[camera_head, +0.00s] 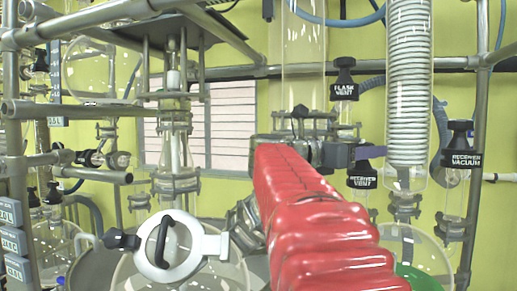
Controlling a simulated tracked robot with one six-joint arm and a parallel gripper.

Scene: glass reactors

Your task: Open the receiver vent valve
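The receiver vent valve (362,176) has a black handle with a white "RECEIVER VENT" label. It sits right of centre, just right of my red-sleeved arm. Its upper part is partly hidden behind a dark bar at the end of my arm. My gripper (350,154) is at the far end of the arm, at the top of this valve's handle. Only a small dark part of the gripper shows, and the fingers cannot be made out. I cannot tell whether it touches the handle or is open or shut.
The flask vent valve (344,88) is above, and the receiver vacuum valve (460,158) is to the right. A coiled glass condenser (409,95) stands between them. Metal frame poles (481,150) and a round white flask lid (182,245) are nearby.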

